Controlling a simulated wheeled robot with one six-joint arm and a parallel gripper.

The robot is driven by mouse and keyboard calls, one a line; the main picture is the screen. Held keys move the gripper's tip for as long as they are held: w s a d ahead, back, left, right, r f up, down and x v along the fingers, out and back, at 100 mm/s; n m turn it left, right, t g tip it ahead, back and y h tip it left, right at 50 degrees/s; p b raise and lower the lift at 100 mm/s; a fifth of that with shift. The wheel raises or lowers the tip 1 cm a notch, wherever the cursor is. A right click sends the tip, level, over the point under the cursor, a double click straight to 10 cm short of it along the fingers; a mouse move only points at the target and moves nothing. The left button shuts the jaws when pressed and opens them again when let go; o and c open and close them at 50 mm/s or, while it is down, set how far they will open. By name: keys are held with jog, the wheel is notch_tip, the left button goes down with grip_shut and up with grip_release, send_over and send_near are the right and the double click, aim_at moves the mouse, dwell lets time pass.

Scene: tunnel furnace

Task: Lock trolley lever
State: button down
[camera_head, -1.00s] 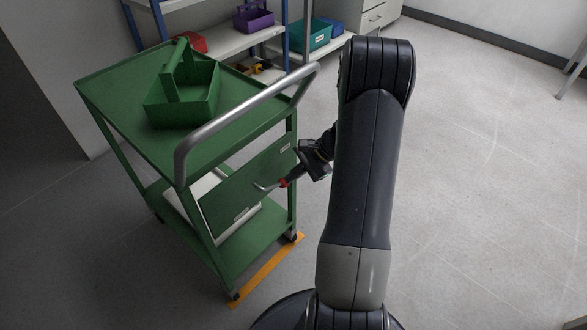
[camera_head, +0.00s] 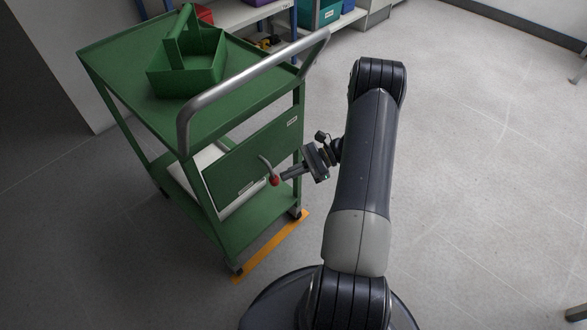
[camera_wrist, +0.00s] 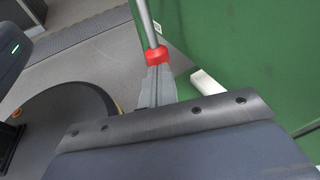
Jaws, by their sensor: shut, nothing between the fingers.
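The green trolley (camera_head: 130,75) stands at the left in the head view, with a bent grey tube handle (camera_head: 250,85) along its top. The trolley lever (camera_head: 265,165) is a thin grey rod with a red knob (camera_head: 274,181) on the green side panel; it points down and slightly right. My gripper (camera_head: 285,175) is shut and empty, its fingertips close beside the knob. In the wrist view, the shut fingers (camera_wrist: 157,86) point at the red knob (camera_wrist: 156,56), with the grey rod (camera_wrist: 146,22) beyond it. I cannot tell whether they touch.
A green open carrier (camera_head: 187,68) sits on the trolley top. An orange floor strip (camera_head: 270,247) lies by its wheels. A shelf with bins (camera_head: 318,12) stands behind.

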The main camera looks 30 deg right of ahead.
jog(key=shift+s+a+f, duration=0.1)
jog(key=shift+a+f, duration=0.1)
jog(key=shift+a, duration=0.1)
jog(key=shift+s+a+f, duration=0.1)
jog(key=shift+a+f, duration=0.05)
dwell(0.4)
